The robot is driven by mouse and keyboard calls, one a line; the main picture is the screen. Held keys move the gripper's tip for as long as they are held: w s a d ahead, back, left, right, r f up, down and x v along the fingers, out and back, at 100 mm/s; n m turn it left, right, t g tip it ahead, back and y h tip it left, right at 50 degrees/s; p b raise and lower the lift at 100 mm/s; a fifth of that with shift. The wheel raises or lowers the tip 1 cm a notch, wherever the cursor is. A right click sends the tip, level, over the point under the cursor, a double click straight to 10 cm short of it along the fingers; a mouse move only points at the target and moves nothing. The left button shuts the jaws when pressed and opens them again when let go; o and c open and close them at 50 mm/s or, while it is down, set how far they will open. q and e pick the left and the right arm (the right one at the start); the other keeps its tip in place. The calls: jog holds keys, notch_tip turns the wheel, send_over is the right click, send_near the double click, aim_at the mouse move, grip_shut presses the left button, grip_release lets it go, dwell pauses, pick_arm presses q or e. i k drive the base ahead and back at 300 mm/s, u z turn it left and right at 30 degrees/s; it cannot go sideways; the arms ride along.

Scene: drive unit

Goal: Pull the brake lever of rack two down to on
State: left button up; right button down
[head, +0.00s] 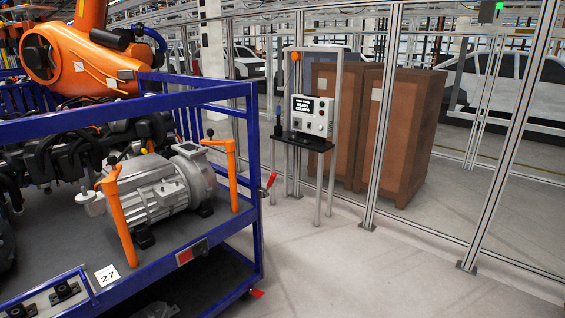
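A blue rack (212,232) fills the left side of the head view, with a grey electric motor (150,190) on its deck between orange posts. A small red lever handle (271,180) sticks up and outward at the rack's right corner post. It appears tilted upward; its pivot and any on/off marking are too small to read. A red plate (185,256) sits on the front rail, and small red parts (257,293) show low at the corner. No rack number two is readable; a tag (107,275) reads 27. Neither of my grippers is in view.
A control box (312,115) on a stand (318,180) stands behind the rack's right corner. Brown cabinets (408,130) stand behind a fence (500,150). An orange robot arm (85,65) is at the back left. The floor (370,275) right of the rack is clear.

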aim_at(271, 181)
jog(key=u, duration=0.35)
jog(key=i, duration=2.55)
jog(key=u, duration=0.5)
